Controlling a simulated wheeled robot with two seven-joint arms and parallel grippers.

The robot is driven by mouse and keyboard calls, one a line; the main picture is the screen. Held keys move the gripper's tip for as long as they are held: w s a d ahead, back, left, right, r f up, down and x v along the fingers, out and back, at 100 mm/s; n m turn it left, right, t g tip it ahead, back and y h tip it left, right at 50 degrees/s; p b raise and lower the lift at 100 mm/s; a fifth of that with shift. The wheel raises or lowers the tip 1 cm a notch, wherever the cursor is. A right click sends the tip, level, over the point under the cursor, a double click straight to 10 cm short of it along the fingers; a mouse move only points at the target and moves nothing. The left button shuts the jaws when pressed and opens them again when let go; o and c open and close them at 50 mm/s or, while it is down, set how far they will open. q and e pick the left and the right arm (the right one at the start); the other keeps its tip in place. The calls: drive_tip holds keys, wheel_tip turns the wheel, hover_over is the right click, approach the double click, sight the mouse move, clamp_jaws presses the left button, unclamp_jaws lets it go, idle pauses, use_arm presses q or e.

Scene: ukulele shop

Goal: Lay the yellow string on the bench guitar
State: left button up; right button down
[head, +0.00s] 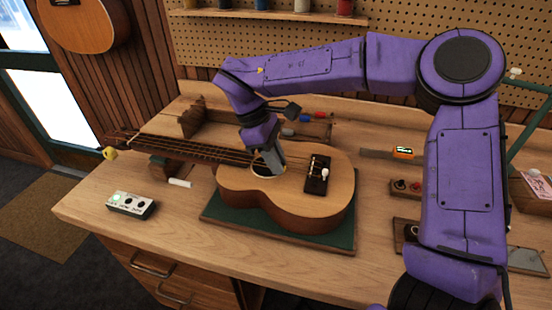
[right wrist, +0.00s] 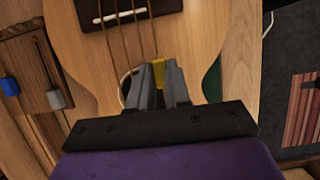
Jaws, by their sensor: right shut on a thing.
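The bench guitar (head: 240,183) lies face up, its neck pointing left. Its soundhole (head: 258,168) is partly hidden by my right gripper (head: 272,164), which points down over it. In the right wrist view my right gripper (right wrist: 160,82) is shut, with a small yellow piece, seemingly the yellow string (right wrist: 158,71), between its fingertips. The rest of this string is hidden or too thin to see. Several strings (right wrist: 125,40) run from the bridge (right wrist: 112,8) toward the soundhole beside the fingers. I cannot tell whether the yellow piece touches the guitar. My left gripper is not in view.
The guitar rests on a green mat (head: 225,217) on the wooden bench (head: 95,205). A pedal-like box (head: 131,205) and a white stick (head: 180,183) lie to the left. A wooden rack (head: 192,118) stands behind the neck. Small tools lie at the right.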

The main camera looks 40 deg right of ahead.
drive_tip(key=shift+s, duration=0.2)
drive_tip(key=shift+b, duration=0.35)
drive_tip(key=shift+r, duration=0.1)
drive_tip(key=c, duration=0.7)
unclamp_jaws()
drive_tip(key=shift+r, duration=0.1)
drive_tip(key=shift+r+p, duration=1.9)
drive_tip(key=shift+r, duration=1.5)
